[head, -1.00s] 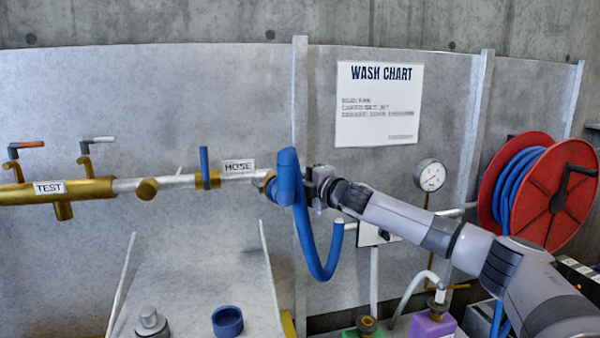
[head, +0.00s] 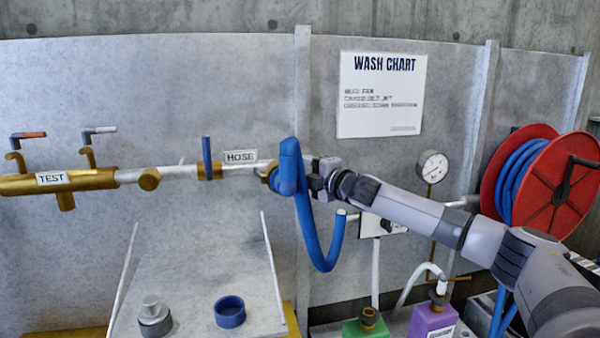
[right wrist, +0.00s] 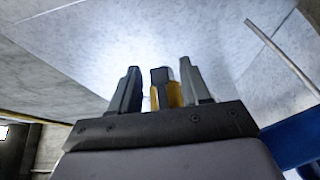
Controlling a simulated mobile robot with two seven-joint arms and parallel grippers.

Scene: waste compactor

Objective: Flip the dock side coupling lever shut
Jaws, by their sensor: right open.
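A brass coupling (head: 268,174) joins the pipe end by the HOSE label to a thick blue hose (head: 311,232) that hangs in a loop. My right gripper (right wrist: 160,68) is at this coupling; in the head view its fingertips are hidden behind the hose. In the right wrist view its two fingers stand apart, with a dark blocky piece (right wrist: 160,76) and a yellow brass part (right wrist: 175,94) showing between them. I cannot tell if the fingers touch them. The dock side coupling lever is not clearly made out in the head view. My left gripper is out of view.
A blue upright handle (head: 207,156) stands on the pipe left of the coupling. The brass TEST manifold (head: 85,184) is further left. A red hose reel (head: 563,185), a gauge (head: 432,166) and a purple container (head: 432,320) are right. A blue cup (head: 230,312) sits on the panel below.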

